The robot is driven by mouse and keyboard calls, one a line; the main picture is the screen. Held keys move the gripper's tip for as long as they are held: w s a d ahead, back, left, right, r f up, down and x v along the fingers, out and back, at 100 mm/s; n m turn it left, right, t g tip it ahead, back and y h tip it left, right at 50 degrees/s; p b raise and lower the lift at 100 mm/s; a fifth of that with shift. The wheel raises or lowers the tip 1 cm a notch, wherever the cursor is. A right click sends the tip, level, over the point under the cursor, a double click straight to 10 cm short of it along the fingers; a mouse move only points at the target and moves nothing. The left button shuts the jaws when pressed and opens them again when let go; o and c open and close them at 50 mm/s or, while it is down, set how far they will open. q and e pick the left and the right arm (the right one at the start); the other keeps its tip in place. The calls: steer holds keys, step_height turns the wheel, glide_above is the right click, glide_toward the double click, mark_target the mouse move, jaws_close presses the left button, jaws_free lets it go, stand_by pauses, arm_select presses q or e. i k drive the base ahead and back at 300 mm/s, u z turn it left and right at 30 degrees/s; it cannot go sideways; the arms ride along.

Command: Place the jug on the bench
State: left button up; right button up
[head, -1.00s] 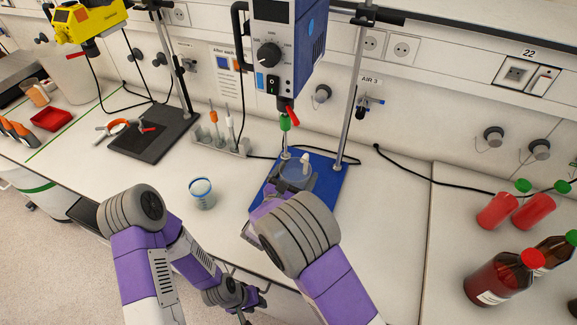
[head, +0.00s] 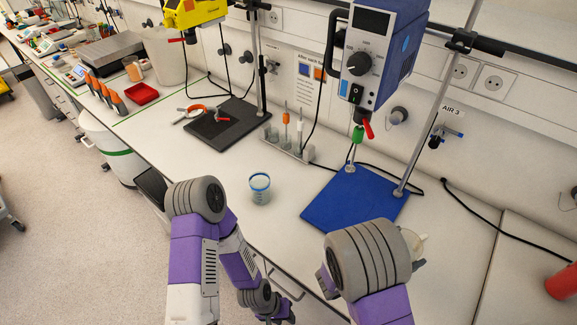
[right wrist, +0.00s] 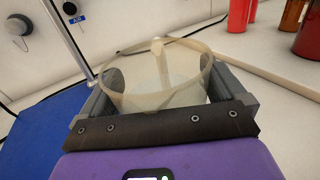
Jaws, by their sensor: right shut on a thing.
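The jug (right wrist: 160,88) is a clear, slightly yellowish open vessel. In the right wrist view it sits between the fingers of my right gripper (right wrist: 166,78), which is shut on it. In the head view part of the jug (head: 413,243) shows just right of my right wrist, beside the blue stirrer base; the wrist hides the rest. Whether its bottom touches the bench (head: 455,225) cannot be told. My left gripper (head: 276,314) is low at the front, below the bench edge; its fingers are too unclear to tell.
The blue base plate (head: 345,205) of the overhead stirrer (head: 378,50) and its rod are left of the jug. A small blue-rimmed cup (head: 260,188) stands on the bench. Red bottles (right wrist: 240,14) stand behind and right. Bench right of the jug looks clear.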

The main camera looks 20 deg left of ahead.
mark_target(248, 149)
steer(key=k, duration=1.1)
steer(key=u, duration=1.3)
steer(key=i, duration=0.9)
steer(key=u, duration=0.5)
steer(key=i, duration=1)
steer(key=z, duration=1.05)
steer(key=i, duration=0.6)
steer(key=z, duration=0.65)
